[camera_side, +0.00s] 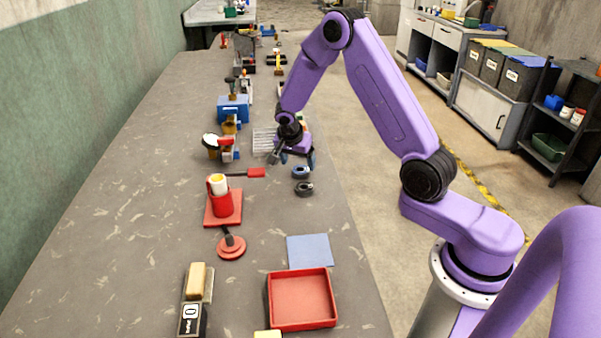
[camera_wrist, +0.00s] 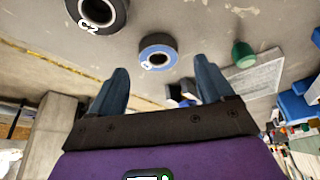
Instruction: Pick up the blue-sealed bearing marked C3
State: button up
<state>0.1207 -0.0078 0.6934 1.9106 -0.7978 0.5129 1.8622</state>
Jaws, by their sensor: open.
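A bearing with a blue seal (camera_wrist: 158,46) lies flat on the worktop, ahead of my fingers in the wrist view; its white marking is too small to read surely. In the side view this blue bearing (camera_side: 301,172) lies just in front of my gripper. A black bearing (camera_wrist: 97,12) with a white marking that looks like C2 is at the top left of the wrist view; it also shows in the side view (camera_side: 304,188), nearer the camera. My gripper (camera_side: 293,160) is open and empty, low over the worktop, with its fingers (camera_wrist: 162,75) apart from both bearings.
The worktop's right edge is close to the bearings.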

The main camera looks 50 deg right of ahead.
aim_at(300, 166)
jog(key=shift+x, duration=1.75)
jog(key=shift+s, duration=0.1)
jog(key=c, duration=1.2)
jog(key=shift+c, duration=0.2)
